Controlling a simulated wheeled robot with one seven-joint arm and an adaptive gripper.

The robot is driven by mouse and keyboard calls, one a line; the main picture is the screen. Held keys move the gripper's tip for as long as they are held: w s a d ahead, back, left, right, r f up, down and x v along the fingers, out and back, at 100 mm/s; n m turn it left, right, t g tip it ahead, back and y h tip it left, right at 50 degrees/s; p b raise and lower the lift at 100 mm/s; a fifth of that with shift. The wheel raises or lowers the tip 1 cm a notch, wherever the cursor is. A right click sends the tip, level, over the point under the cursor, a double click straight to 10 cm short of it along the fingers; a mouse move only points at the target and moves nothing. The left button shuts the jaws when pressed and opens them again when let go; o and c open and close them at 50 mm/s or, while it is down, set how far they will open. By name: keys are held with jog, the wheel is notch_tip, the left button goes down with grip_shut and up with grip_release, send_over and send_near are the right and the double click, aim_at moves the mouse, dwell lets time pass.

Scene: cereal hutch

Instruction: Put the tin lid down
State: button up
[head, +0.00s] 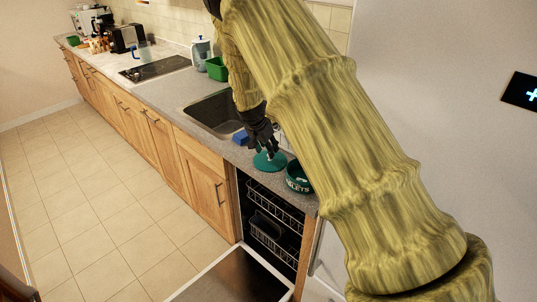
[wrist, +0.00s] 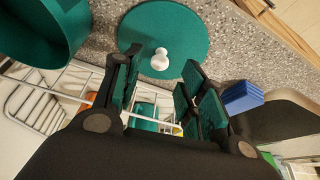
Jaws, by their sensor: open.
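The tin lid (head: 270,160) is a flat green disc lying on the grey speckled counter, just left of the green tin. In the wrist view the lid (wrist: 190,30) shows its round white knob (wrist: 160,59) facing up. The green tin (head: 298,178) stands open on the counter; its wall also shows at the top left of the wrist view (wrist: 70,30). My gripper (head: 265,148) is just above the lid. In the wrist view its fingers (wrist: 158,75) are spread either side of the knob, with nothing held between them. Whether a finger touches the lid I cannot tell.
A blue sponge-like block (head: 240,138) lies beside the sink (head: 211,112). Below the counter an open dishwasher (head: 271,225) shows its racks, with its door (head: 235,282) lowered. A green box (head: 217,69) and a jug (head: 201,50) stand farther back.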

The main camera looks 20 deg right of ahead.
jog(key=b+v, duration=0.2)
jog(key=v, duration=0.6)
jog(key=shift+f, duration=0.15)
